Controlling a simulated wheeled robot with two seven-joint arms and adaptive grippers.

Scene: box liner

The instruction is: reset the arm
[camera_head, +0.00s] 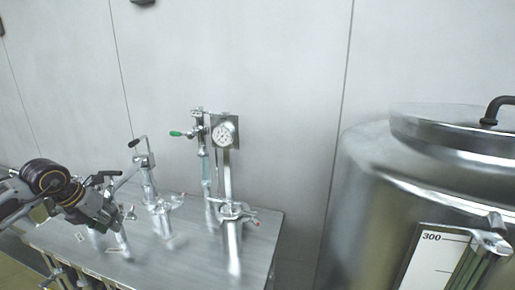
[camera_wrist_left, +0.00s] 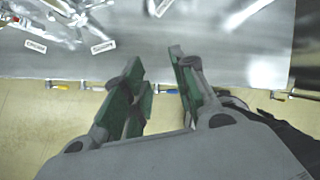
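My left arm comes in from the left in the head view, with its dark, ringed wrist low over the left end of the metal table. My left gripper (camera_head: 112,216) is at the table's left part, close to the metal fittings there; I cannot tell whether it touches them in this view. In the left wrist view the gripper (camera_wrist_left: 156,64) has its two green-padded fingers apart, with nothing between them. The fingers point toward the table's front edge. My right arm and gripper do not show.
A large steel tank (camera_head: 365,200) stands at the right. A pale wall is behind. White labels (camera_wrist_left: 36,46) lie on the table; yellowish floor (camera_wrist_left: 40,120) shows below.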

